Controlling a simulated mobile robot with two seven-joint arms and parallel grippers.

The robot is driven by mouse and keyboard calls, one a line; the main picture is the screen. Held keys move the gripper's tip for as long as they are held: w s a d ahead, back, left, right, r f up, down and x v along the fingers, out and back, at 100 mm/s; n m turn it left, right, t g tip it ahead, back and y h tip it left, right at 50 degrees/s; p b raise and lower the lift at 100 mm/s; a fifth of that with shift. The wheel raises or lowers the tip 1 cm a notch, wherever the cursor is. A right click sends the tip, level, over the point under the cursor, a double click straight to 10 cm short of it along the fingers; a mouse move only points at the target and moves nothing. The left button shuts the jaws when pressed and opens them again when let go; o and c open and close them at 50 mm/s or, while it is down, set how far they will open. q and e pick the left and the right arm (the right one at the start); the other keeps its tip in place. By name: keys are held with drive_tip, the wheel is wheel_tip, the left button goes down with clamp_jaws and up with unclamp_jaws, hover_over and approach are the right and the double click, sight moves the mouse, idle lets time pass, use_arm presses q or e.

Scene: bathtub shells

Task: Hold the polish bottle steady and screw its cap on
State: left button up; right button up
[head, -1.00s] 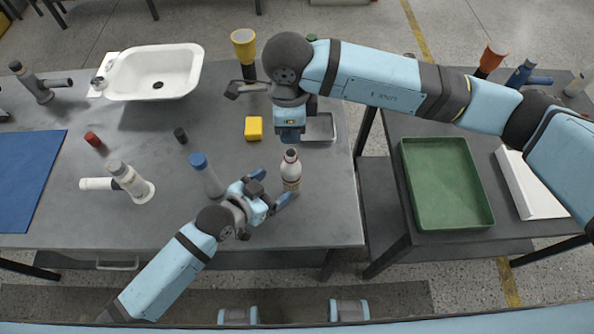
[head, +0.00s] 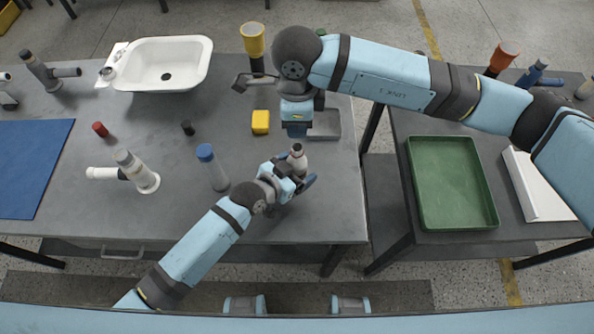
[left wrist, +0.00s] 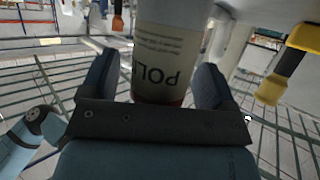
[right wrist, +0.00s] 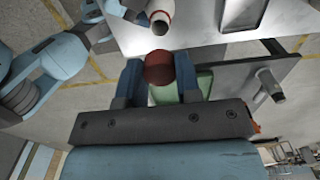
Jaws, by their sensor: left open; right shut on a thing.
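The polish bottle (head: 298,154) stands upright on the grey workbench, white with a dark neck. In the left wrist view its label (left wrist: 155,60) shows large letters. My left gripper (head: 298,174) is open, with a finger on either side of the bottle; whether they touch it I cannot tell. My right gripper (head: 297,131) is above and just behind the bottle in the head view. In the right wrist view it is shut on a dark red cap (right wrist: 159,67), and the bottle's open mouth (right wrist: 160,22) shows beyond it, apart from the cap. The cap is hidden in the head view.
A yellow block (head: 260,122), a metal tray (head: 326,125), a white sink (head: 160,65) and a white pipe fitting (head: 138,172) are on the bench. A green tray (head: 452,182) is on the right table.

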sight(296, 144)
use_arm(q)
drive_tip(key=c, duration=1.4)
drive_tip(key=shift+o, duration=0.2)
use_arm(e)
drive_tip(key=shift+f, duration=2.5)
drive_tip(key=shift+f, duration=0.9)
drive_tip(key=shift+f, duration=0.55)
